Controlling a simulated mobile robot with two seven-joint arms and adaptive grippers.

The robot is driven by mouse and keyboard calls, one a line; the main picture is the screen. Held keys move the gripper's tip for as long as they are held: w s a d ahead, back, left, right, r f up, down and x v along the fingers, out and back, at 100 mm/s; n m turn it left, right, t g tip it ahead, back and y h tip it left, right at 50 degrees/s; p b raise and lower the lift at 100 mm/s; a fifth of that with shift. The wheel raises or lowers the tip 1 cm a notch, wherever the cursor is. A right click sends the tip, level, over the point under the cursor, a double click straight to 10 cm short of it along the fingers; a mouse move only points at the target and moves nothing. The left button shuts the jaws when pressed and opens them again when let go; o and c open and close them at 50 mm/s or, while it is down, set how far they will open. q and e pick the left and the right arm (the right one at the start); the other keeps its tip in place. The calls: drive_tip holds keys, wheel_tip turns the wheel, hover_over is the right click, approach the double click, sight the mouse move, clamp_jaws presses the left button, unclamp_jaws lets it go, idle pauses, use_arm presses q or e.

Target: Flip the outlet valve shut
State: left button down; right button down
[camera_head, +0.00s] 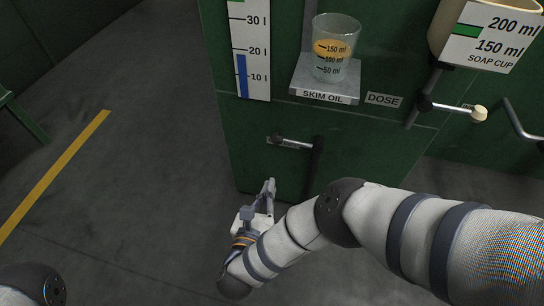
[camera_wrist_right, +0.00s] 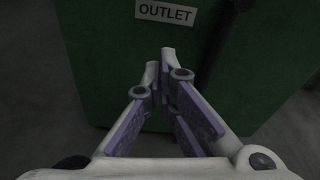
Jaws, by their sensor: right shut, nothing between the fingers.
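The outlet valve's metal lever (camera_head: 296,142) shows in the head view, low on the green tank's front. It points left, nearly level, from a dark upright pipe (camera_head: 317,165) to a dark knob at its left end. It partly covers a small label. In the right wrist view the "OUTLET" label (camera_wrist_right: 165,12) is at the top edge. My right gripper (camera_head: 261,200) is below and left of the lever, apart from it. It is shut and empty, its fingers (camera_wrist_right: 160,68) pointing at the green front. My left gripper is out of view.
Above stand a level scale (camera_head: 253,90), a cup (camera_head: 334,60) of orange liquid on the "SKIM OIL" shelf (camera_head: 325,94), and a "DOSE" lever (camera_head: 450,107). A soap cup (camera_head: 480,35) is upper right.

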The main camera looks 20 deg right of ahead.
sight(295, 143)
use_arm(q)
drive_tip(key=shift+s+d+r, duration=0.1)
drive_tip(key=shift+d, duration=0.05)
use_arm(e)
drive_tip(key=shift+r, duration=0.15)
